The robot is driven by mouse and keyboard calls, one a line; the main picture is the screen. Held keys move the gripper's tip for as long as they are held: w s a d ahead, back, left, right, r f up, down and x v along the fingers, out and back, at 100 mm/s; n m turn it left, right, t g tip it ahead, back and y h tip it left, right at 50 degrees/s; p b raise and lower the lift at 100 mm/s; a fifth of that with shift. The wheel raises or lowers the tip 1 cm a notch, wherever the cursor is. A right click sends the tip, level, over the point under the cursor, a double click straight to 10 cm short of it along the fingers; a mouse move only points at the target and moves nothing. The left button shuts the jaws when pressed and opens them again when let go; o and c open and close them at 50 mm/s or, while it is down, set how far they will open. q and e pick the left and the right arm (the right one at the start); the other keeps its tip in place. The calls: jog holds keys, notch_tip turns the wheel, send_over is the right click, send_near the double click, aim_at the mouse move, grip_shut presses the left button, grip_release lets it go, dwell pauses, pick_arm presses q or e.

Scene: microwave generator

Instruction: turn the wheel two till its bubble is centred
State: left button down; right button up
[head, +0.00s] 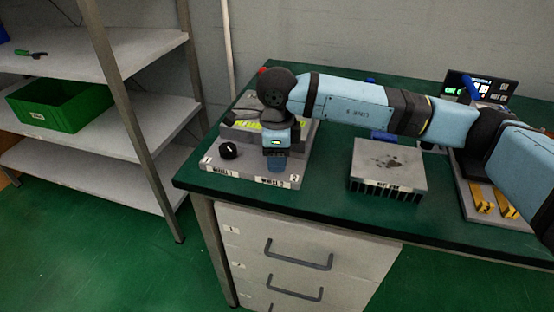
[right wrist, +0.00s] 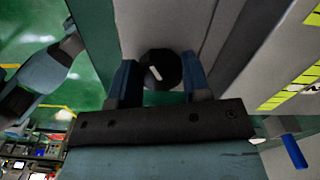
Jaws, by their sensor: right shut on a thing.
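The grey levelling block (head: 216,166) sits at the left end of the green bench, with labels for wheel 1 and wheel 2 on its front edge. Wheel one (head: 228,150) is a black knob at the left. My right gripper (head: 276,165) points down over the wheel 2 label and hides wheel two in the head view. In the right wrist view, wheel two (right wrist: 160,70) is a round black knob with a white mark, between the two blue fingers, which are shut on it. A yellow-green strip (head: 246,124) shows behind; my arm partly covers it, and I cannot make out a bubble.
A finned grey block (head: 388,172) stands to the right on the bench (head: 330,200). Farther right are gold pieces (head: 482,198) and a dark display (head: 482,88). A shelf with a green crate (head: 62,106) stands left. Drawers (head: 300,256) are below the bench.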

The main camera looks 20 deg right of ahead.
jog(key=shift+n, duration=0.5)
pick_arm(q)
jog(key=shift+r, duration=0.15)
jog(key=shift+b, duration=0.3)
pick_arm(e)
jog(key=shift+n, duration=0.3)
jog(key=o, duration=0.9)
pick_arm(q)
jog(key=shift+a+p, duration=0.15)
jog(key=shift+p, duration=0.9)
pick_arm(e)
notch_tip(320, 180, up, 14)
jog(key=shift+f, duration=0.1)
pick_arm(q)
jog(key=shift+s, duration=0.1)
